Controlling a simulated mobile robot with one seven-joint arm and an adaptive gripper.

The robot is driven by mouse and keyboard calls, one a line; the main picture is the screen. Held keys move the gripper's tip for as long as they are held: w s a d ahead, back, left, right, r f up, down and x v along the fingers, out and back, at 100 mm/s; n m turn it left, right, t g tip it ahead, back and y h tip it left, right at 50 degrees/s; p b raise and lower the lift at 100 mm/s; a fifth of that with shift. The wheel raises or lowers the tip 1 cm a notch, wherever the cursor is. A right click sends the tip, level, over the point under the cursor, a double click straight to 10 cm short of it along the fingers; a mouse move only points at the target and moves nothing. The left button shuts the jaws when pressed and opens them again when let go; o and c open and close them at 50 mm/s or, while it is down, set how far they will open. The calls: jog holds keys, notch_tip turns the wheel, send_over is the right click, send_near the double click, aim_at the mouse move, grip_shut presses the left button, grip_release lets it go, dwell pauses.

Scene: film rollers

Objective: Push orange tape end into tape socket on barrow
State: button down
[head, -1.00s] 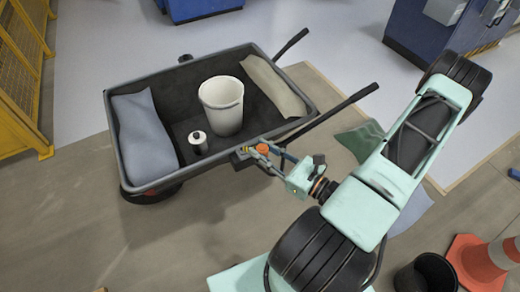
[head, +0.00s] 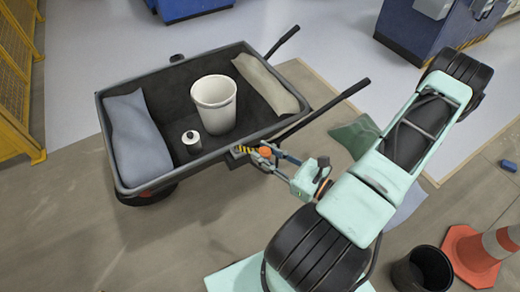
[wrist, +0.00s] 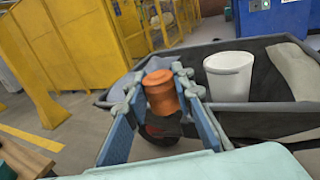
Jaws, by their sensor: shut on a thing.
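The orange tape end (head: 265,152) is held between the fingertips of my gripper (head: 268,155), just outside the barrow's near right side. In the wrist view the tape end is an orange cylinder (wrist: 161,92) between two blue fingers, shut on it. A short yellow-and-black striped piece (head: 245,149) shows just left of it, at a dark bracket on the rim of the barrow (head: 205,163). I cannot make out the tape socket's opening, or whether the tape end touches it.
The barrow's tray holds a white bucket (head: 214,104), a small white canister (head: 191,141), a grey-blue sack (head: 137,138) and a beige sack (head: 268,84). A barrow handle (head: 325,108) runs close behind my gripper. A cone (head: 472,256) and black bin (head: 423,271) stand lower right.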

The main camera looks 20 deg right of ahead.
jog(key=v, duration=0.8)
dwell(0.7)
dwell(0.4)
